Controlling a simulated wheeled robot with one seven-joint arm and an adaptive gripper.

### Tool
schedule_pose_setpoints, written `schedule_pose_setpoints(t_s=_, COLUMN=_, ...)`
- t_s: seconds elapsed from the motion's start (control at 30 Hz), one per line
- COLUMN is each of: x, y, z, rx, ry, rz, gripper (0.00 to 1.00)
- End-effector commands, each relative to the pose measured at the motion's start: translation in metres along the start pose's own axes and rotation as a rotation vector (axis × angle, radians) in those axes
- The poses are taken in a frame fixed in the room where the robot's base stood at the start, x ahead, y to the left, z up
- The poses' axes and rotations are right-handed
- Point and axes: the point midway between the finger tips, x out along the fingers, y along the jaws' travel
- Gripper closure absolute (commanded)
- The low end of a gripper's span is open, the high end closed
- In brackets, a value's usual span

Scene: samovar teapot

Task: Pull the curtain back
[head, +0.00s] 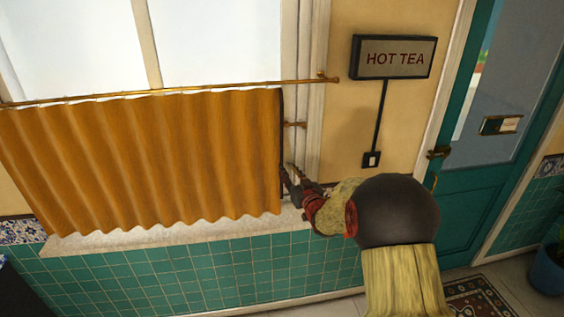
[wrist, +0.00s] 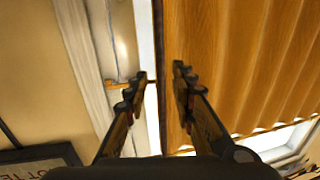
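The orange curtain (head: 140,160) hangs in folds from a brass rod (head: 200,89) and covers the lower part of the window. My gripper (head: 291,172) is at the curtain's right edge, low near the sill. In the wrist view my gripper (wrist: 160,74) is open, with a clear gap between its fingers. The curtain (wrist: 235,60) fills the right side there, and its dark edge shows between the fingers. The right finger overlaps the curtain in the picture; I cannot tell whether it touches. A small brass fitting (head: 294,125) is on the window frame right of the curtain.
The white sill (head: 150,236) runs below the curtain, above green tiles. A "HOT TEA" sign (head: 393,58) hangs on the wall to the right, with a cable to a socket (head: 371,160). A teal door (head: 470,195) stands further right.

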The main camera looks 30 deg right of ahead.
Motion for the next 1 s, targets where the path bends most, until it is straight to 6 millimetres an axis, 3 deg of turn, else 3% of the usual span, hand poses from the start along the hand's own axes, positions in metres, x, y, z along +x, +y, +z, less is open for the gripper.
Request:
schedule_pose_setpoints(t_s=0.43, x=0.06, y=0.0, z=-0.001, rx=-0.002, ry=-0.001, rz=0.001, gripper=0.74)
schedule_pose_setpoints(t_s=0.83, x=0.067, y=0.0, z=0.0, rx=-0.002, ry=-0.002, rz=0.001, gripper=0.74)
schedule_pose_setpoints(t_s=1.0, x=0.067, y=0.0, z=0.0, rx=-0.002, ry=-0.002, rz=0.001, gripper=0.84)
